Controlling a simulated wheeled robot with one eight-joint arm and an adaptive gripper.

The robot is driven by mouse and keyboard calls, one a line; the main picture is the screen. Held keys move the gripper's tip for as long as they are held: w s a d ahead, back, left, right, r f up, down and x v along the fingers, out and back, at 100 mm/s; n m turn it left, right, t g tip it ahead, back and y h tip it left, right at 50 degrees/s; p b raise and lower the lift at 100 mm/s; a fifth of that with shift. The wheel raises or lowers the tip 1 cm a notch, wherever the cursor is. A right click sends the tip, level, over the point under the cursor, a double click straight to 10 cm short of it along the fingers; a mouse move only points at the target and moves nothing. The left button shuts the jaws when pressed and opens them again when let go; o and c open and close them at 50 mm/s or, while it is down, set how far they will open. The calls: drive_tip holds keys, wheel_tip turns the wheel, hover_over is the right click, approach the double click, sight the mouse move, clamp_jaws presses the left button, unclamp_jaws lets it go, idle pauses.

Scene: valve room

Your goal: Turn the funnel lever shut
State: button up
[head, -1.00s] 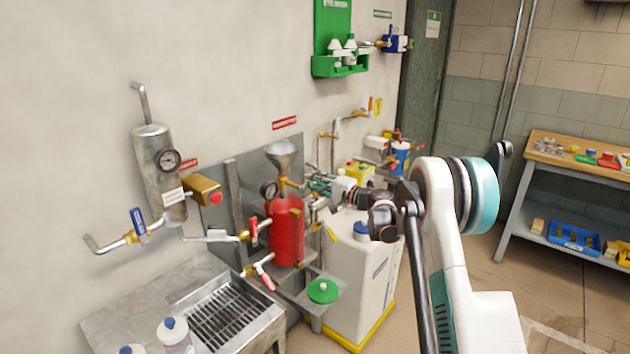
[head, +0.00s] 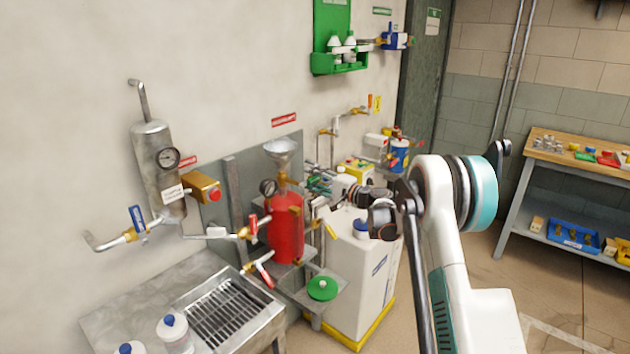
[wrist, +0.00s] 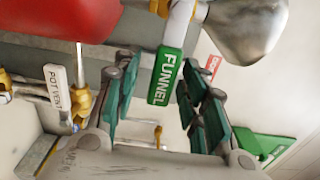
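The funnel lever (wrist: 166,76) has a green sleeve marked FUNNEL and sits between the two fingers of my gripper (wrist: 160,85) in the wrist view. The fingers are open, with a gap visible on each side of the lever. The metal funnel (wrist: 248,28) is at the upper right there. In the head view the funnel (head: 281,151) stands above the red tank (head: 287,227), and my gripper (head: 318,184) is just right of the pipe under it. The lever is too small to make out clearly there.
A lever tagged POT VENT (wrist: 54,88) is left of my fingers in the wrist view.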

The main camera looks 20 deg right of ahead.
drive_tip(key=v, duration=1.2)
drive_tip(key=s+a+r+n+g+h+p, duration=0.15)
drive_tip(key=s+a+r+n+g, duration=0.25)
drive_tip(key=s+a+r, duration=0.45)
drive_tip(key=s+a+r+n+g+h+p, duration=0.35)
drive_tip(key=s+a, duration=0.45)
drive_tip(key=s, duration=0.5)
drive_tip(key=s+n+h, duration=0.3)
drive_tip(key=s, duration=1.1)
drive_tip(key=s+d+f+h+b, duration=0.2)
drive_tip(key=s+d+f+b, duration=0.2)
drive_tip(key=s+f, duration=0.5)
drive_tip(key=s+b, duration=0.1)
drive_tip(key=s, duration=0.2)
drive_tip(key=shift+h, duration=0.3)
